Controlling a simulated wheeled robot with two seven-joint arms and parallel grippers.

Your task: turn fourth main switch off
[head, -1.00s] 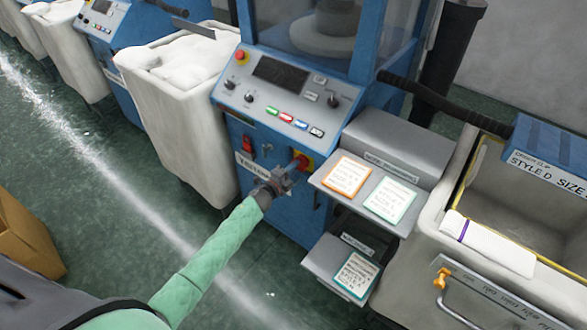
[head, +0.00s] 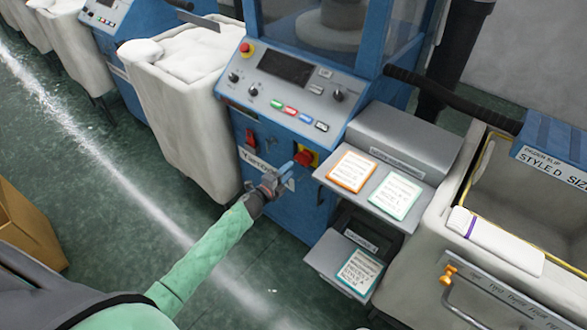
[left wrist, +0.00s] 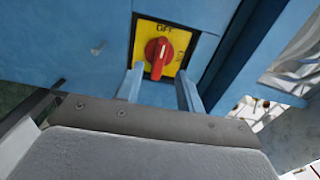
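The main switch is a red rotary knob on a yellow plate (head: 305,157), low on the front of the blue machine (head: 278,205). In the left wrist view the red knob (left wrist: 158,55) stands nearly upright, one end toward lettering at the top that seems to read OFF. Other lettering is at the plate's right. My left gripper (head: 284,171) is just in front and to the left of the knob in the head view. In the left wrist view its blue fingers (left wrist: 158,87) are apart, with nothing between them, short of the knob. My right gripper is not in view.
A control panel (head: 283,85) with buttons is above the switch. A red rocker switch (head: 250,138) is to its left. Grey shelves with cards (head: 375,182) jut out at the right. A white bin (head: 180,125) stands left, a cardboard box (head: 30,235) lower left.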

